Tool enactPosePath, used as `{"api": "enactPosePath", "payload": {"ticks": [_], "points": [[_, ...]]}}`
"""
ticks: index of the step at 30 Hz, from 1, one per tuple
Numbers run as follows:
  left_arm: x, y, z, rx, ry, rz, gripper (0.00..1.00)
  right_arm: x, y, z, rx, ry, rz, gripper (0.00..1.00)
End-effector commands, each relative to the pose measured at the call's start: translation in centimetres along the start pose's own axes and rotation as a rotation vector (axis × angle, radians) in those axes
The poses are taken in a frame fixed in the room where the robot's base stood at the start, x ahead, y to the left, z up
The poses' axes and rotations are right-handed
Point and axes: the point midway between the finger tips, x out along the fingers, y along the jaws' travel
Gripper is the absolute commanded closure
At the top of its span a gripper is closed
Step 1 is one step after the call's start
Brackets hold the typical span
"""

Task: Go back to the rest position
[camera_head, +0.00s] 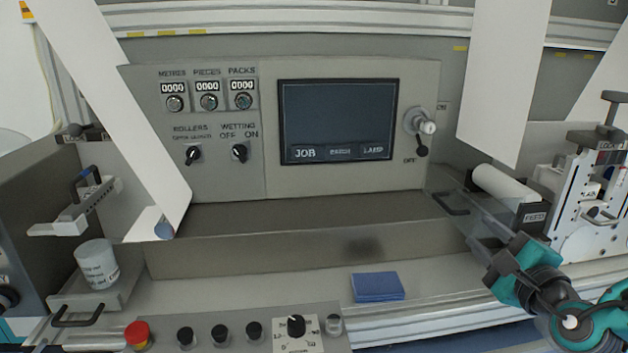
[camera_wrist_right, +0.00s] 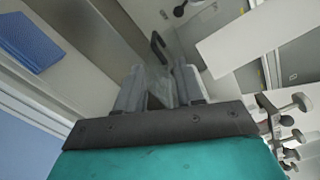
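My right gripper (camera_head: 477,243) is at the lower right of the head view, its teal and dark body reaching in from the right. Its fingertips point up and left, below a clear guard (camera_head: 462,190) with a black handle (camera_head: 450,206). In the right wrist view, the two grey fingers of this gripper (camera_wrist_right: 160,85) stand apart, and I see nothing clasped between them. The black handle (camera_wrist_right: 158,46) shows beyond the fingertips; whether they touch the guard is unclear. My left gripper is not in view.
A control panel with a dark screen (camera_head: 338,118) stands at the back. A blue pad (camera_head: 378,287) lies on the front ledge. A white roll (camera_head: 504,185) is beside the right arm. The middle ledge is mostly clear.

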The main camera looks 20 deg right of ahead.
Motion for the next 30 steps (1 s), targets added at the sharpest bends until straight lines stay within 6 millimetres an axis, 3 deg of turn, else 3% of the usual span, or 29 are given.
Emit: {"api": "enactPosePath", "payload": {"ticks": [5,8,15,21,30], "points": [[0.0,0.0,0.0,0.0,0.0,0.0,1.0,0.0,1.2,-0.3,0.066,0.017,0.022,0.63],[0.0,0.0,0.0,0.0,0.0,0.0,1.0,-0.1,4.1,-0.8,0.235,0.063,0.073,0.63],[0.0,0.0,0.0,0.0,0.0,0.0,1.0,-1.9,15.2,-1.4,0.934,0.296,0.228,0.63],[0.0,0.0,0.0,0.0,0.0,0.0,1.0,-4.7,23.6,-0.1,1.559,0.552,0.286,0.63],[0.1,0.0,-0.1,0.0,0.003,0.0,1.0,-9.5,32.8,3.9,2.512,0.998,0.171,0.63]]}}
